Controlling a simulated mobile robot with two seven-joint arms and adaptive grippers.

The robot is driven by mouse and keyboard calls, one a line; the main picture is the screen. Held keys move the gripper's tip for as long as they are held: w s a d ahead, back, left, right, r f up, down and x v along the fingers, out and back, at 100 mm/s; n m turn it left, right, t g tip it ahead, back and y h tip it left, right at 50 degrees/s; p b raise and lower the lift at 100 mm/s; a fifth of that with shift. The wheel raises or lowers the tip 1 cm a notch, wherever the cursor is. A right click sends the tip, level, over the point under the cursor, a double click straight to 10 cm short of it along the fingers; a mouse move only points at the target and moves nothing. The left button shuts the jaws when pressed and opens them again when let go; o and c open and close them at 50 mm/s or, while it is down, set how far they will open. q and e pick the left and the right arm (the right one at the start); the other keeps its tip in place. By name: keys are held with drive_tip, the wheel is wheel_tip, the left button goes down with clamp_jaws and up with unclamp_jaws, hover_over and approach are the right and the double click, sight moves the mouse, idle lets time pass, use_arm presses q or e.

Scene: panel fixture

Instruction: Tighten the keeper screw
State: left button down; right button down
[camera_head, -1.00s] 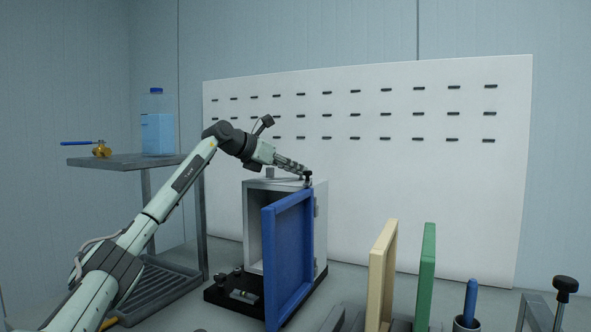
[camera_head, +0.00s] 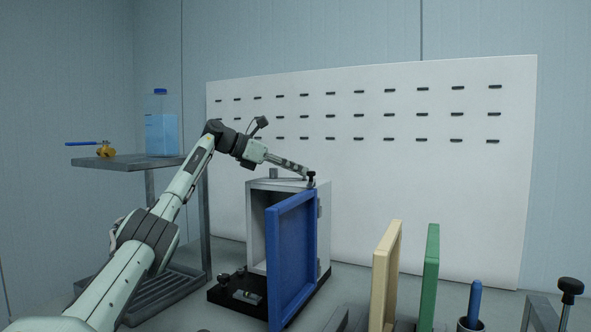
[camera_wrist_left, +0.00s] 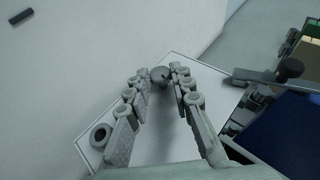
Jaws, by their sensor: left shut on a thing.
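A grey cabinet (camera_head: 258,222) stands on a black base, its blue door (camera_head: 291,255) swung open towards me. My left gripper (camera_head: 306,174) reaches down over the cabinet's top at its right side. In the left wrist view its two fingers (camera_wrist_left: 161,78) close in on a small round grey head (camera_wrist_left: 160,74), which appears to be the keeper screw. The fingers hide its sides, and its thread does not show. A black knob (camera_wrist_left: 290,68) on a short bar sits beside the gripper, close to the door; it also shows in the head view (camera_head: 311,175). My right gripper is not in view.
A beige panel (camera_head: 385,275) and a green panel (camera_head: 429,275) stand to the right, with a blue-handled tool in a cup (camera_head: 470,324). A shelf (camera_head: 130,164) at left carries a bottle (camera_head: 161,130) and a brass valve (camera_head: 106,150). A white slotted board (camera_head: 430,200) stands behind.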

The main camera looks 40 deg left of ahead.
use_arm(q)
drive_tip(key=c, duration=1.3)
unclamp_jaws()
drive_tip(key=shift+s+a, duration=0.1)
drive_tip(key=shift+s, duration=0.05)
drive_tip(key=v, duration=0.7)
drive_tip(key=shift+s+r, duration=0.1)
drive_tip(key=shift+r, duration=0.05)
